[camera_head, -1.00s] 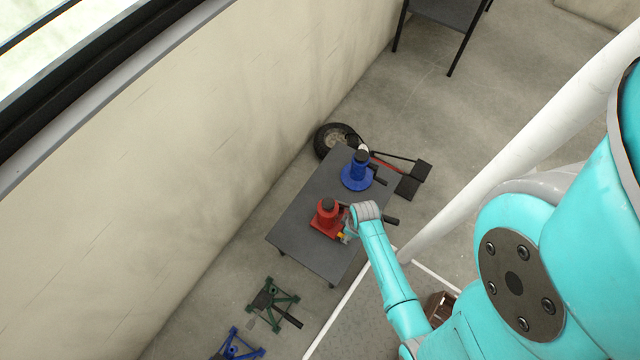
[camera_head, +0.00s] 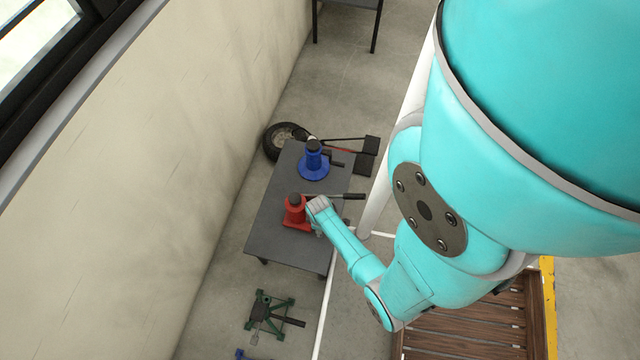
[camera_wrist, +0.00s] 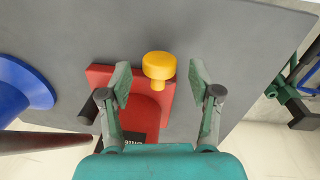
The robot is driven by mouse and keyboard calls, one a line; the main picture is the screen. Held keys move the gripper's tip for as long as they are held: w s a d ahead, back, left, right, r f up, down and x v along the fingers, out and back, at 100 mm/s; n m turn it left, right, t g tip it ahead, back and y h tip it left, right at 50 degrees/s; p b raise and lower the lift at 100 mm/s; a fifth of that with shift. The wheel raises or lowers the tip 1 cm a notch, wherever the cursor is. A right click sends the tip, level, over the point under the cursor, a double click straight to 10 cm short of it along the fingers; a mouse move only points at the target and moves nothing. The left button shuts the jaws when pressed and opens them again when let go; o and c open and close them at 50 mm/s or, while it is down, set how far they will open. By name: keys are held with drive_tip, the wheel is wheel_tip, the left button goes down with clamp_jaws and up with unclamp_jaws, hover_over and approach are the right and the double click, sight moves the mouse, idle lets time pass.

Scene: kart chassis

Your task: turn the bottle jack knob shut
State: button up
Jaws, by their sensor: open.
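The red bottle jack (camera_head: 295,212) stands on the dark grey table in the head view. Its red base (camera_wrist: 101,76) shows in the wrist view. A yellow knob (camera_wrist: 159,66) sticks out from the edge of the base. My gripper (camera_wrist: 158,78) is open, with one finger on each side of the knob and a gap on both sides. No contact with the knob shows. In the head view my wrist covers the knob and the fingers. The jack's upper body is mostly out of the wrist view.
A blue bottle jack (camera_head: 314,163) stands on the same table (camera_head: 272,238), farther back. The red jack's dark handle (camera_head: 347,196) reaches right. A wheel (camera_head: 283,139) lies behind the table. A wall runs along the left.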

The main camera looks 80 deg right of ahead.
drive_tip(key=shift+d+f, duration=0.1)
drive_tip(key=shift+f, duration=0.9)
drive_tip(key=c, duration=1.1)
drive_tip(key=shift+d+y, duration=0.2)
drive_tip(key=shift+y, duration=0.8)
drive_tip(key=shift+c, duration=0.2)
drive_tip(key=shift+s+a+y, duration=0.1)
drive_tip(key=shift+y, duration=0.5)
drive_tip(key=o, duration=1.1)
drive_tip(key=shift+o, duration=0.2)
drive_tip(key=shift+r, duration=0.1)
